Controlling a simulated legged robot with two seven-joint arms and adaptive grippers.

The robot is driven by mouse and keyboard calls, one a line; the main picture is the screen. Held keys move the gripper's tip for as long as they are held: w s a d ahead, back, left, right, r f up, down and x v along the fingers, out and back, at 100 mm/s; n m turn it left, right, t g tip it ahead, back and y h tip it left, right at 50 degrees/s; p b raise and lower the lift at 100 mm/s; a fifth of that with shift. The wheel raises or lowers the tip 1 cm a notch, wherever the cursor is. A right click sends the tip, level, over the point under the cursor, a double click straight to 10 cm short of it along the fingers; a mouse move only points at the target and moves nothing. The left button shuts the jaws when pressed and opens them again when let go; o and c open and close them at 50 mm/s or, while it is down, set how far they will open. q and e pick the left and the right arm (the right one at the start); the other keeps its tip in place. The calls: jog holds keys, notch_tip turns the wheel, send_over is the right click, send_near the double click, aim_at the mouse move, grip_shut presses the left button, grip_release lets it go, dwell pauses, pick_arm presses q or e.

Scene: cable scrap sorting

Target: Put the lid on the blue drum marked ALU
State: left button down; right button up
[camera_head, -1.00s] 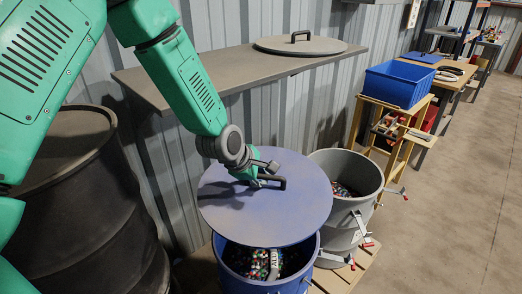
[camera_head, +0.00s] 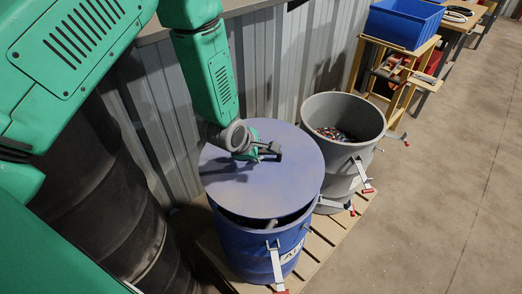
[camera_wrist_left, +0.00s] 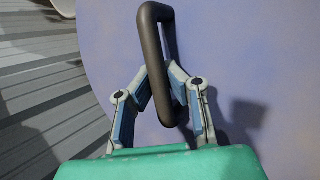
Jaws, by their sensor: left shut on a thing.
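The blue drum (camera_head: 246,241) stands on a pallet, and part of its ALU label (camera_head: 291,253) shows at the right. The blue-violet lid (camera_head: 225,189) is over the drum's mouth, with a dark gap showing at the front, so it is not flush there. My left gripper (camera_head: 262,153) is shut on the lid's dark handle (camera_head: 271,149). In the left wrist view the fingers (camera_wrist_left: 163,88) are around the handle (camera_wrist_left: 153,60), above the lid's face (camera_wrist_left: 245,60). I cannot tell whether the lid touches the rim at the back. My right gripper is not in view.
An open grey drum (camera_head: 368,150) with scrap inside stands close on the right. A black drum (camera_head: 110,215) is at the left. A corrugated wall is behind. A blue bin (camera_head: 405,22) on a wooden stand is farther back. Clear floor (camera_head: 440,210) lies right.

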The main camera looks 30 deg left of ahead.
aim_at(260, 162)
pick_arm(q)
jog(key=shift+w+a+f+b, duration=0.1)
jog(key=shift+f+b, duration=0.35)
jog(key=shift+f, duration=0.3)
jog(key=f+b, duration=0.1)
jog(key=d+f+b, duration=0.1)
jog(key=shift+f+b, duration=0.3)
jog(key=shift+f, duration=0.1)
jog(key=shift+a+f+b, duration=0.2)
jog(key=shift+f+b, duration=0.25)
jog(key=shift+f, duration=0.15)
jog(key=shift+a+f+b, duration=0.15)
jog(key=shift+f+b, duration=0.3)
jog(key=shift+f, duration=0.5)
jog(key=shift+d+f, duration=0.1)
jog(key=shift+f, duration=0.05)
